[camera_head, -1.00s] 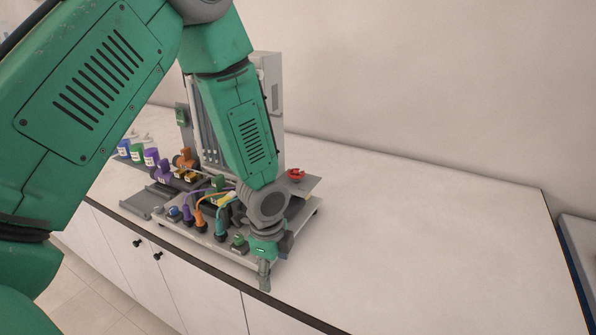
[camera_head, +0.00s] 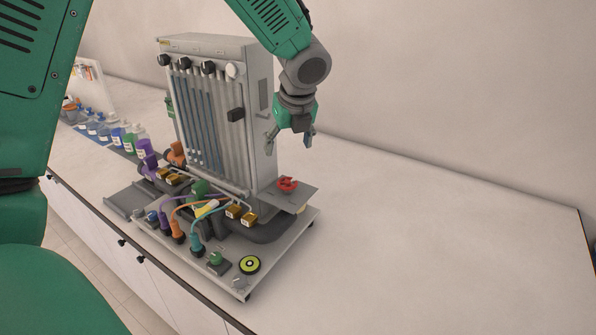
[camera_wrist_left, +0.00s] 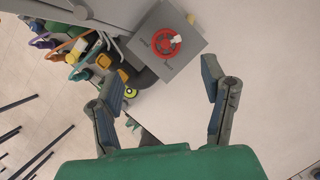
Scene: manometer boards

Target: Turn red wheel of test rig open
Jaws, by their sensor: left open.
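The test rig (camera_head: 252,90) is a grey manometer board with vertical tubes on a base plate on the counter. Its red wheel (camera_head: 287,184) lies on a small grey plate at the rig's right side. My left gripper (camera_head: 290,143) is open and empty, above the red wheel and apart from it. In the left wrist view the red wheel (camera_wrist_left: 166,42) shows beyond the open fingers (camera_wrist_left: 168,88), with a small white mark on its rim. My right gripper is not in view.
Coloured hoses and plugs (camera_head: 195,243) and a yellow-green round dial (camera_head: 250,265) crowd the base's front. Several bottles (camera_head: 117,137) stand at the left. The white counter (camera_head: 430,240) is clear to the right of the rig.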

